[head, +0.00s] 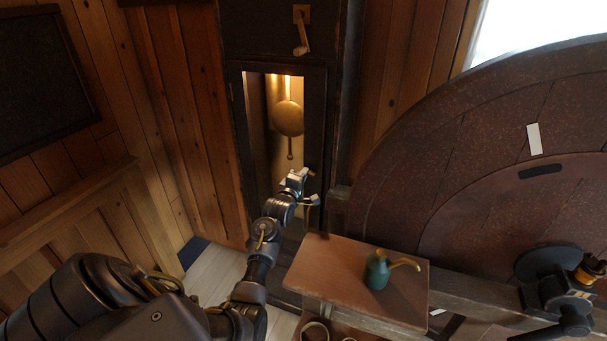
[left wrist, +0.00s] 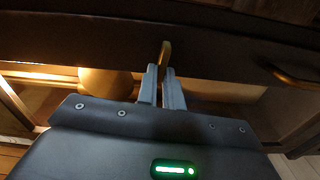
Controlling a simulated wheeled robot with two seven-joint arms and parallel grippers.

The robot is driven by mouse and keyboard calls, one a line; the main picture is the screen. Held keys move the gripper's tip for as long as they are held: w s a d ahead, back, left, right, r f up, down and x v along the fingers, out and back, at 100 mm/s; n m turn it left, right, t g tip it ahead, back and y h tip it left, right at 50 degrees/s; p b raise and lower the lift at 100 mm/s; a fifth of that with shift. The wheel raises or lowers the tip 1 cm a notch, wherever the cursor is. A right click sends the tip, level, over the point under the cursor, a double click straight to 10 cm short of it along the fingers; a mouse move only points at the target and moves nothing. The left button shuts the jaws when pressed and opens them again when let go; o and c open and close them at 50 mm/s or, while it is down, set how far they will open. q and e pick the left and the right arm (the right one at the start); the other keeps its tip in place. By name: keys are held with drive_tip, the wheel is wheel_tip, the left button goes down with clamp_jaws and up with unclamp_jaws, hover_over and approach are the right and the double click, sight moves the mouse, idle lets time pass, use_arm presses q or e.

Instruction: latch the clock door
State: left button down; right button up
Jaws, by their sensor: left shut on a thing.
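The clock door (head: 316,115) is a dark frame around a lit opening in the tall clock case, with a round brass pendulum (head: 288,118) inside. The door looks flush with the case, but a small gap cannot be ruled out. My left gripper (head: 305,188) is at the lower right of the door. In the left wrist view its fingers (left wrist: 163,82) are shut on a small brass piece (left wrist: 166,52) on the dark frame. A second, longer brass piece (left wrist: 292,79) lies on the frame to the right in that view. My right gripper is not in view.
A small wooden stand (head: 335,262) with a green oil can (head: 376,271) is close to the right of my left forearm. A large dark wheel (head: 470,180) fills the right. A crank (head: 301,32) sits on the case above the door. Pale floor shows at lower left.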

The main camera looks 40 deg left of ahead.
use_arm(q)
drive_tip(key=shift+n, duration=0.5)
idle(0.3)
drive_tip(key=c, duration=1.5)
unclamp_jaws()
drive_tip(key=shift+f, duration=0.1)
drive_tip(key=shift+c, duration=0.2)
drive_tip(key=shift+s, duration=0.1)
drive_tip(key=b+v, duration=0.2)
drive_tip(key=v, duration=0.8)
drive_tip(key=shift+s+b, duration=0.25)
drive_tip(key=shift+b, duration=0.05)
drive_tip(key=shift+d, duration=0.2)
